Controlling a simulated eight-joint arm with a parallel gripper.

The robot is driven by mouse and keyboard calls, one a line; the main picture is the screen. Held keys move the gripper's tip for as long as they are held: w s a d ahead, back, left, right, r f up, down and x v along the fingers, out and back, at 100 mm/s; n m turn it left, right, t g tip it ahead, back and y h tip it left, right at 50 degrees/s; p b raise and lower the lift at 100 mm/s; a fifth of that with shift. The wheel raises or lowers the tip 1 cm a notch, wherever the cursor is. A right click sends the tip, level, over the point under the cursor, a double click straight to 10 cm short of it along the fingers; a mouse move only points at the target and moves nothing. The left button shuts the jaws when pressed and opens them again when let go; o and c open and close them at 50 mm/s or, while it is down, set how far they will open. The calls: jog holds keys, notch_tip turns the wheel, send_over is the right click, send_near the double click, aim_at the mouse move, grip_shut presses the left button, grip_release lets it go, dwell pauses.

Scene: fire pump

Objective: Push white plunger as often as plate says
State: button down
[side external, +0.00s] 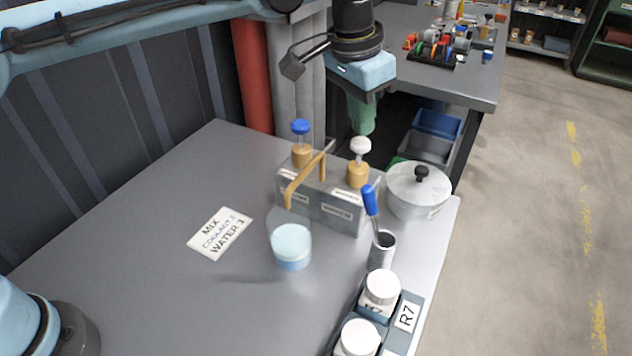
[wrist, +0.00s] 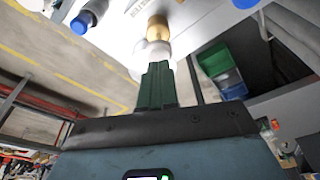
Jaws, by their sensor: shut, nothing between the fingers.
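The white plunger (side external: 360,146) stands raised on a brass collar (side external: 358,174) at the right of the grey pump box (side external: 325,205). A blue plunger (side external: 300,127) stands up at the box's left. My gripper (side external: 363,132) points down with its green fingers shut and empty, just above the white knob. In the wrist view the fingertips (wrist: 157,68) overlap the white knob (wrist: 150,50); I cannot tell if they touch. A white plate (side external: 220,233) on the table reads MIX, COOLANT and WATER; its digits look like 2 and 3 but are small.
A clear cup with pale blue contents (side external: 291,247) stands before the box, near the brass spout (side external: 305,180). A lidded pot (side external: 418,190), a metal holder with a blue-handled tool (side external: 381,250) and white-lidded jars in the R7 tray (side external: 407,317) stand right.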

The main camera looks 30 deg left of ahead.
aim_at(360, 141)
jog(key=shift+f, duration=0.15)
jog(key=shift+s+a+x, duration=0.1)
jog(key=shift+s+x, duration=0.05)
jog(key=shift+x, duration=0.85)
jog(key=shift+s+a+x, duration=0.1)
jog(key=shift+s+x, duration=0.1)
jog(key=shift+x, duration=0.8)
jog(key=shift+f, duration=0.1)
jog(key=shift+w+d+v, duration=0.1)
jog(key=shift+w+v, duration=0.1)
jog(key=shift+v, duration=0.9)
jog(key=shift+w+d+v, duration=0.1)
jog(key=shift+w+v, duration=0.05)
jog(key=shift+v, duration=0.9)
jog(key=shift+f, duration=0.1)
jog(key=shift+s+a+x, duration=0.1)
jog(key=shift+s+x, duration=0.05)
jog(key=shift+x, duration=0.85)
jog(key=shift+s+a+x, duration=0.1)
jog(key=shift+s+x, duration=0.1)
jog(key=shift+x, duration=0.75)
jog(key=shift+w+d+v, duration=0.1)
jog(key=shift+w+v, duration=0.1)
jog(key=shift+v, duration=0.85)
jog(key=shift+w+d+v, duration=0.1)
jog(key=shift+w+v, duration=0.05)
jog(key=shift+v, duration=0.85)
